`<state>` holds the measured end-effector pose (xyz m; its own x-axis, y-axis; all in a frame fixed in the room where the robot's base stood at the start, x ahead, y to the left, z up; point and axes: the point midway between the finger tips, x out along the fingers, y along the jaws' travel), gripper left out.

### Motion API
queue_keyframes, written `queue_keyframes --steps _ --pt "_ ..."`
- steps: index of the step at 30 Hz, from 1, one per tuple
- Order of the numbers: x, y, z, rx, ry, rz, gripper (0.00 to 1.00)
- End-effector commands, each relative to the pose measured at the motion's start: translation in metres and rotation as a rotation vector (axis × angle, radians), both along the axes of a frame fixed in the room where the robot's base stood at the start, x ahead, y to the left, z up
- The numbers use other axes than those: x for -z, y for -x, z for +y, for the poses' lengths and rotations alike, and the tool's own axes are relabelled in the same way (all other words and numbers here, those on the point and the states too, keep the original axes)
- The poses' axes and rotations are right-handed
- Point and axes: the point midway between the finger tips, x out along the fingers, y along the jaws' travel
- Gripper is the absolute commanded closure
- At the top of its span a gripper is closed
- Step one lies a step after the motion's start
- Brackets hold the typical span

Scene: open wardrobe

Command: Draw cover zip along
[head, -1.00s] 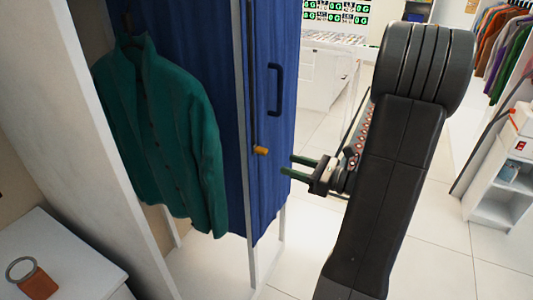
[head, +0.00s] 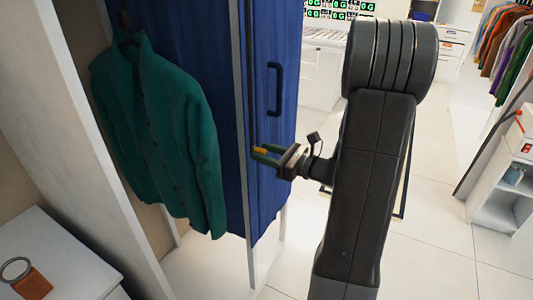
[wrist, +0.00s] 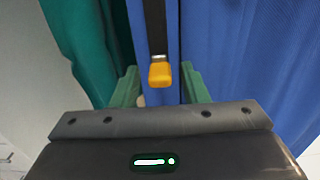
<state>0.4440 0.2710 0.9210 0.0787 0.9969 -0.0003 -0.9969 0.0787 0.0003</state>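The blue wardrobe cover (head: 268,195) hangs at the centre of the head view, with a dark zip line (head: 250,70) running down beside a pale post. The orange zip pull (head: 260,149) is at the lower end of the dark line. It also shows in the wrist view (wrist: 160,74), hanging between the two green fingers. My gripper (head: 259,154) comes in from the right, its fingers to either side of the pull. The wrist view shows a gap between the pull and each finger, so the gripper is open.
A dark handle (head: 275,88) is on the blue cover above the pull. A green jacket (head: 160,140) hangs to the left. A white cabinet top (head: 60,258) with an orange tag (head: 32,283) is at lower left. Open tiled floor lies to the right.

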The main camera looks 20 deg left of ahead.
Motion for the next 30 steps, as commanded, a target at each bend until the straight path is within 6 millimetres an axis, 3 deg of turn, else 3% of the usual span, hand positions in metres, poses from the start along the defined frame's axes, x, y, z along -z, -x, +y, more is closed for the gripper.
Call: queue_keyframes --steps 1,6,13,17,23,30 --pt "0.000 0.000 0.000 0.000 0.000 0.000 0.70" --pt "0.000 0.000 0.000 0.000 0.000 0.000 1.00" --pt "-0.003 0.000 0.000 0.000 0.000 -0.001 1.00" --pt "-0.014 0.000 0.000 0.000 0.000 -0.001 1.00" --pt "-0.051 0.000 0.000 0.000 0.000 -0.002 1.00" --pt "-0.115 0.001 0.006 -0.002 -0.001 -0.003 1.00"
